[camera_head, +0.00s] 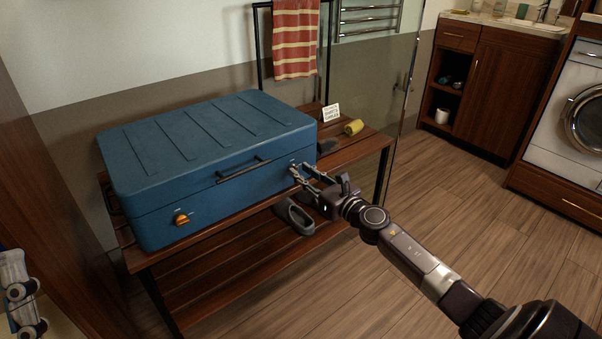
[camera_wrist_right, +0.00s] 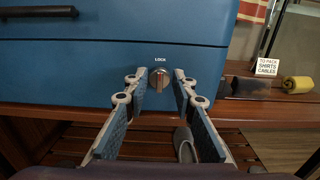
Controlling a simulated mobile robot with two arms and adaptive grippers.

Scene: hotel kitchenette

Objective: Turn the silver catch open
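A blue suitcase (camera_head: 215,150) lies shut on a wooden slatted bench. The silver catch (camera_wrist_right: 160,76), under the word LOCK, is on its front face, towards the right end. My right gripper (camera_head: 297,173) is at this corner and largely hides the catch in the head view. In the right wrist view, my right gripper (camera_wrist_right: 160,84) is open, with one finger on each side of the catch and a gap visible beside it. An orange catch (camera_head: 181,219) is on the left of the front. Part of my left gripper (camera_head: 22,292) shows at the lower left edge, cut off.
A dark handle (camera_head: 244,168) sticks out between the catches. On the bench (camera_head: 372,145) to the right are a small sign (camera_head: 330,112) and a yellow roll (camera_head: 354,127). Grey shoes (camera_head: 294,215) are on the lower shelf beneath the gripper. The floor at right is clear.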

